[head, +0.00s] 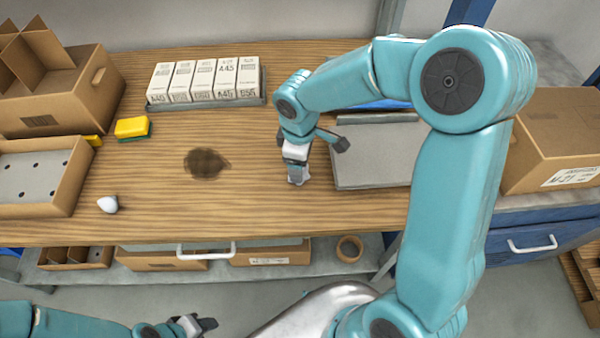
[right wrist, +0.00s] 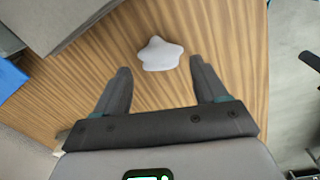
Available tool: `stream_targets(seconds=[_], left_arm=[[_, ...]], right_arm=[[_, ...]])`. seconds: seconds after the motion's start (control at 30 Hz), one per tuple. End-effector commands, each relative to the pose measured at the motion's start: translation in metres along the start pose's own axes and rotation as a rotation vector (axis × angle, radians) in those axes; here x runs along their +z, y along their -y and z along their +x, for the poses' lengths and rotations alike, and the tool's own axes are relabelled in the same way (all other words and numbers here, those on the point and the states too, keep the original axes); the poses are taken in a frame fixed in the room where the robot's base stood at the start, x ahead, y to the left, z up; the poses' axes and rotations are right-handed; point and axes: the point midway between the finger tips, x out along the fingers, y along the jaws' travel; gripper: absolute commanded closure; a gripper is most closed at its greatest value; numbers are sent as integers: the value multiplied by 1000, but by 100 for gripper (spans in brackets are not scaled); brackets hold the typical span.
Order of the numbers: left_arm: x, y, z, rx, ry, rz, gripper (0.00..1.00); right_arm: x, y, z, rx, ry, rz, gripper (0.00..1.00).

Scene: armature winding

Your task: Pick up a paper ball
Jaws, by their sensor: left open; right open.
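A small white paper ball (head: 107,204) lies on the wooden table at the left, by the cardboard tray. In the right wrist view, a white crumpled paper ball (right wrist: 160,53) lies on the wood just beyond and between the fingertips; I cannot tell whether it is the same one. My right gripper (head: 311,143) is over the middle of the table, partly hidden by its own arm. Its fingers stand wide apart and empty in the right wrist view (right wrist: 159,68). My left gripper (head: 208,323) is low in front of the table, open, away from the balls.
A cardboard tray (head: 60,205) and divided box (head: 95,90) stand left. A sponge (head: 132,127) and a rack of white boxes (head: 205,80) are behind. A dark stain (head: 206,163) marks the wood. A grey tray (head: 375,165) and carton (head: 560,135) are right.

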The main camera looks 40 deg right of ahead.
Motion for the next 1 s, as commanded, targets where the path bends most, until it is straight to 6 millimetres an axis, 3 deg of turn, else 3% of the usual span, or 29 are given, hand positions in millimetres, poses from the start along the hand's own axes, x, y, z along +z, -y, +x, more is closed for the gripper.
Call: stream_targets(seconds=[0.3,0.57,0.67,1.0], left_arm=[[0,0,0,0,0,0,57],[0,0,0,0,0,0,57],[0,0,0,0,0,0,57],[0,0,0,0,0,0,57]], right_arm=[[1,2,46,-2,2,-1,28],[0,1,48,-1,0,-1,28],[0,1,47,-1,0,-1,61],[0,1,47,0,0,-1,65]])
